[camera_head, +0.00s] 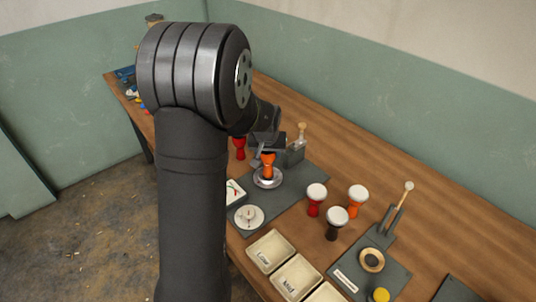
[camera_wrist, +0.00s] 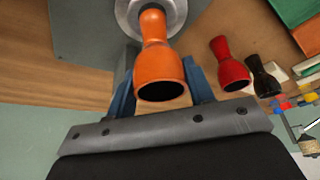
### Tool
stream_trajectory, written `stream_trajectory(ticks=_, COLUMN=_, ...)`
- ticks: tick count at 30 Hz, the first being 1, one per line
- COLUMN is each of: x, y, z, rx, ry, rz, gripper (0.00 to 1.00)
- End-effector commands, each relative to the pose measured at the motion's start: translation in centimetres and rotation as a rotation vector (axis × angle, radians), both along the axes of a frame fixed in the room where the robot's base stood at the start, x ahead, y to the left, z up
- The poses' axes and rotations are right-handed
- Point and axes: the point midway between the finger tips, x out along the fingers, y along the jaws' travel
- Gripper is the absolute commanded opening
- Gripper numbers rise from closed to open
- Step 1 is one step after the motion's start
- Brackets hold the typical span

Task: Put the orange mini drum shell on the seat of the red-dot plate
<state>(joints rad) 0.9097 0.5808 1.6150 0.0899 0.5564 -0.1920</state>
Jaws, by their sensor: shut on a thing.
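The orange mini drum shell (camera_head: 268,166) has a wide dark open mouth and a narrow waist; it also shows in the wrist view (camera_wrist: 154,60). My gripper (camera_head: 266,150) is shut on it, with a blue finger on each side of the bowl in the wrist view (camera_wrist: 161,75). The shell is upright, foot down, over a round silvery plate (camera_head: 277,182), also in the wrist view (camera_wrist: 180,18). The foot hides the plate's middle. I cannot tell whether the foot touches it, and no red dot shows on it.
A red shell (camera_wrist: 232,68) and a black shell (camera_wrist: 265,78) stand nearby. A pale plate (camera_head: 249,223) is on the grey mat. White-topped red, dark and orange drums (camera_head: 357,200) stand to the right. Labelled trays (camera_head: 297,277) line the front edge. A grey block (camera_head: 295,154) stands close behind.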

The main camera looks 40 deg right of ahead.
Motion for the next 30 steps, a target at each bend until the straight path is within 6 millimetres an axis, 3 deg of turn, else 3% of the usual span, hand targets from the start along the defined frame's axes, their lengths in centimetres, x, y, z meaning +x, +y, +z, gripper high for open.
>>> stream_trajectory(ticks=2, x=0.0, y=0.0, z=-0.8, rx=0.001, ry=0.001, rz=0.0, gripper=0.25)
stream_trajectory(ticks=13, x=0.0, y=0.0, z=-1.2, rx=0.0, ry=0.0, rz=0.0, gripper=0.25)
stream_trajectory(ticks=14, x=0.0, y=0.0, z=-1.2, rx=-0.001, ry=-0.001, rz=0.0, gripper=0.54)
stream_trajectory(ticks=16, x=0.0, y=0.0, z=-1.2, rx=-0.001, ry=-0.001, rz=0.0, gripper=0.68)
stream_trajectory(ticks=25, x=0.0, y=0.0, z=-1.1, rx=-0.001, ry=-0.001, rz=0.0, gripper=0.7)
stream_trajectory(ticks=30, x=-0.3, y=0.2, z=0.2, rx=-0.002, ry=-0.002, rz=-0.001, gripper=0.7)
